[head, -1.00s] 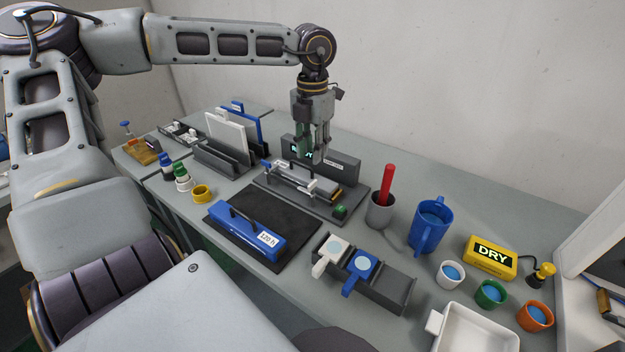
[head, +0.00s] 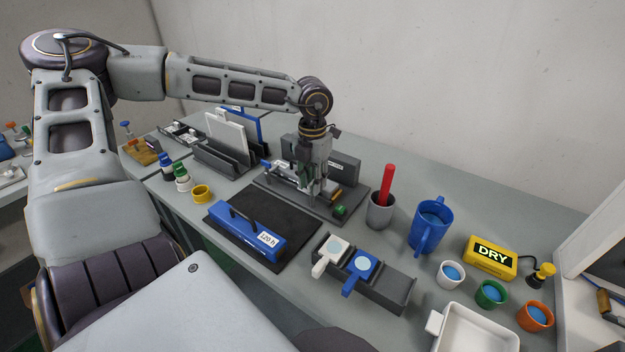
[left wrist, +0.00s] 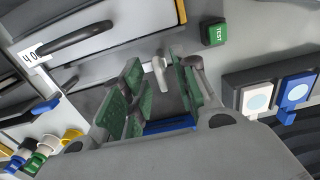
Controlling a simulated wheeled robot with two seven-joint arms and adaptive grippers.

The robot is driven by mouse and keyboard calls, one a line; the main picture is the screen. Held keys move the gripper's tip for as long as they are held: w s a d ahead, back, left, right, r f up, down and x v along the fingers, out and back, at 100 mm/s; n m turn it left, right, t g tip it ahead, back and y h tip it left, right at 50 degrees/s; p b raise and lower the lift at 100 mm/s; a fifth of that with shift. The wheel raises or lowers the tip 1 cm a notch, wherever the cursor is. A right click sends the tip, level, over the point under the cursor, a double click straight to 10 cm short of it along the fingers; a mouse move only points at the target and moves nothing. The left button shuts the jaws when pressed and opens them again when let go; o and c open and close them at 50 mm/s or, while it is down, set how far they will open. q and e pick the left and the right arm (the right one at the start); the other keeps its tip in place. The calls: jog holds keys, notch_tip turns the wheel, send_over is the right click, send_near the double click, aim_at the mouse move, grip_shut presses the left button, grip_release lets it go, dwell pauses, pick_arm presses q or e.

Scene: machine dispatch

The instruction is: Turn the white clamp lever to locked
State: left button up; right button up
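The white clamp lever (left wrist: 160,73) shows in the left wrist view as a short white handle at the fixture's edge. It stands between the green-padded fingers of my left gripper (left wrist: 157,95), which are spread apart with gaps to it. In the head view my left gripper (head: 316,196) is low over the clamp fixture (head: 348,208) and hides most of the lever. A blue lever end (head: 265,163) shows at the fixture's left. The green TEST button (head: 340,210) is just right of the gripper. I cannot tell whether a finger touches the lever. My right gripper is not in view.
A blue handled block (head: 248,232) lies on the black mat (head: 295,240) in front. White and blue paddles (head: 363,264) sit in a dark holder front right. A grey cup (head: 380,212) with a red stick stands right. An upright dark panel (head: 343,168) stands behind the fixture.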

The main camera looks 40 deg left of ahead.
pick_arm(q)
grip_shut()
